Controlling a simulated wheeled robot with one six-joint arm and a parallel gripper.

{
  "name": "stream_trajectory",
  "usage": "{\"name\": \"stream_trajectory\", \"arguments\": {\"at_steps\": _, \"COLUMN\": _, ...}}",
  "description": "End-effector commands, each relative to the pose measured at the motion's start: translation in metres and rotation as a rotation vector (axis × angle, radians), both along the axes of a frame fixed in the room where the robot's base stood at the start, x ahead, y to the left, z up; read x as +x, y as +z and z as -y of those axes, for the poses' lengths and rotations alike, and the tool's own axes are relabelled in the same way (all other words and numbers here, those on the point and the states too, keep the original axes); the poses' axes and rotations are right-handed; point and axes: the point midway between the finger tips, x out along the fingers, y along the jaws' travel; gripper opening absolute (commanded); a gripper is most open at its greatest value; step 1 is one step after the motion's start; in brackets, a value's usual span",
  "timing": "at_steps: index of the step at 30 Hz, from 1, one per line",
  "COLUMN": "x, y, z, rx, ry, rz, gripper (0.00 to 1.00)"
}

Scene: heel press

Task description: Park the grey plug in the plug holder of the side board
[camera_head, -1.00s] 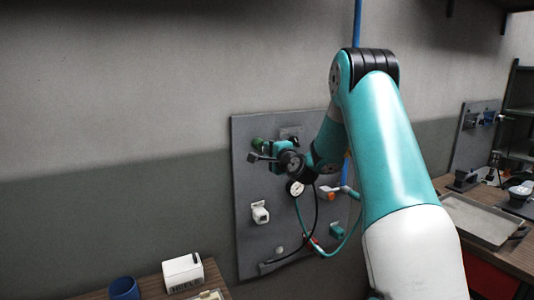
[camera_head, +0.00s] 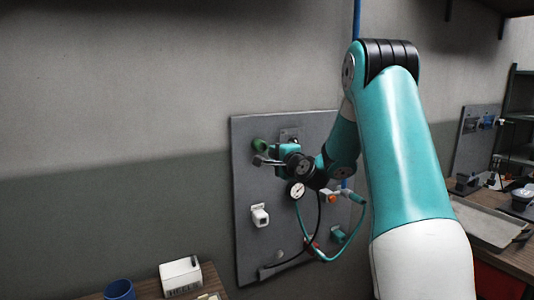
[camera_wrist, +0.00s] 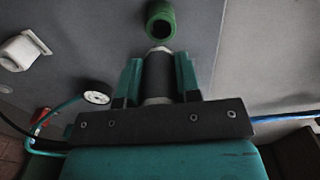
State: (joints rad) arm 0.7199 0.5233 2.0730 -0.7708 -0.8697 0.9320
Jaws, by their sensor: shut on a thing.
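The grey plug (camera_wrist: 158,76) is a dark grey cylinder with a pale front end, upright in the wrist view. My gripper (camera_wrist: 158,72) is shut on it, one teal finger on each side. A green round holder (camera_wrist: 160,12) with a dark opening is on the side board (camera_wrist: 105,30), just beyond the plug's front end and roughly in line with it. A small gap seems to show between them. In the head view the green holder (camera_head: 259,145) is at the board's upper left, and my gripper (camera_head: 264,160) is close by. The plug cannot be made out there.
The side board also bears a white box-shaped fitting (camera_head: 260,215), a round gauge (camera_head: 297,191), an orange-marked fitting (camera_head: 331,197) and a teal fitting (camera_head: 338,235). Teal and black hoses hang below my wrist. A blue cup (camera_head: 119,289) and a white box (camera_head: 181,277) stand at lower left.

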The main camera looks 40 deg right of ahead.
Motion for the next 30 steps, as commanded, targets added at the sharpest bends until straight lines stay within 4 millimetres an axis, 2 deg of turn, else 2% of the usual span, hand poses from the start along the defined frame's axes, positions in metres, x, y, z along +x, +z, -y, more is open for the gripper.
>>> {"name": "stream_trajectory", "arguments": {"at_steps": 11, "x": -0.002, "y": 0.000, "z": 0.000, "rx": 0.000, "ry": 0.000, "rz": 0.001, "gripper": 0.00}}
{"name": "stream_trajectory", "arguments": {"at_steps": 25, "x": -0.023, "y": -0.001, "z": -0.006, "rx": 0.000, "ry": 0.000, "rz": 0.001, "gripper": 0.00}}
{"name": "stream_trajectory", "arguments": {"at_steps": 30, "x": -0.023, "y": -0.010, "z": -0.006, "rx": 0.001, "ry": 0.000, "rz": 0.000, "gripper": 0.00}}
